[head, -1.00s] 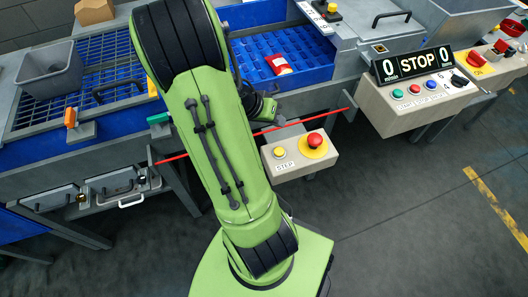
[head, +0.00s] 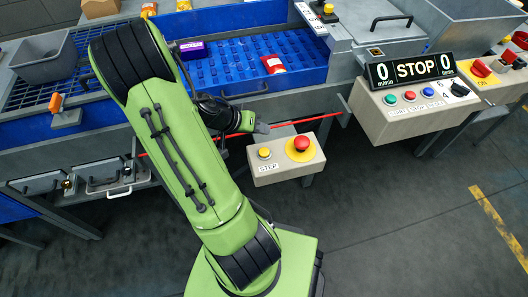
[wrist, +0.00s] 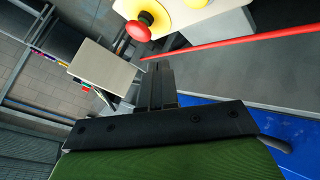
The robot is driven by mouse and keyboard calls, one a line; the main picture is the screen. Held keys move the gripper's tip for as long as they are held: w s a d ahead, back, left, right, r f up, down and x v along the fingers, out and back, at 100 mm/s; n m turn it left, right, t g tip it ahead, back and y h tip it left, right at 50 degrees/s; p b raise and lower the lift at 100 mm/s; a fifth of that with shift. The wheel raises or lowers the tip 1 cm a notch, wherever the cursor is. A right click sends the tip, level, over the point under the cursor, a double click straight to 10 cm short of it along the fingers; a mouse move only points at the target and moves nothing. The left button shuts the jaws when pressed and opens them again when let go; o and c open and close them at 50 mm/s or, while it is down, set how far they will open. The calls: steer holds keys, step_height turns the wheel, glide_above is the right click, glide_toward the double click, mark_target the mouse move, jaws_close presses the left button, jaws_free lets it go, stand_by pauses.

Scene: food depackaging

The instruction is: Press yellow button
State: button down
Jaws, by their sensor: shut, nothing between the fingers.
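The small yellow button (head: 264,153) is on the left of the top of a beige box (head: 285,175) marked STEP. A red mushroom button (head: 302,143) on a yellow disc sits to its right. My gripper (head: 262,127) is just behind the box, a little above the yellow button in the picture, and looks apart from it. In the wrist view my gripper (wrist: 158,68) has its dark fingers together and empty. The red mushroom button (wrist: 138,30) and part of the box (wrist: 185,12) show at the top there; I cannot make out the yellow button.
A red rail (head: 300,120) runs behind the STEP box. A larger control box (head: 420,105) with several coloured buttons and a STOP display (head: 415,69) stands to the right. A blue conveyor tray (head: 325,70) holds a red packet (head: 273,64). Open floor lies in front.

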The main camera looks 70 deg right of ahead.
mark_target(261, 152)
step_height(261, 152, down, 8)
steer(key=b, duration=0.5)
steer(key=shift+r, duration=0.2)
stand_by(1.4)
steer(key=shift+f+b, duration=0.4)
steer(key=shift+b, duration=0.3)
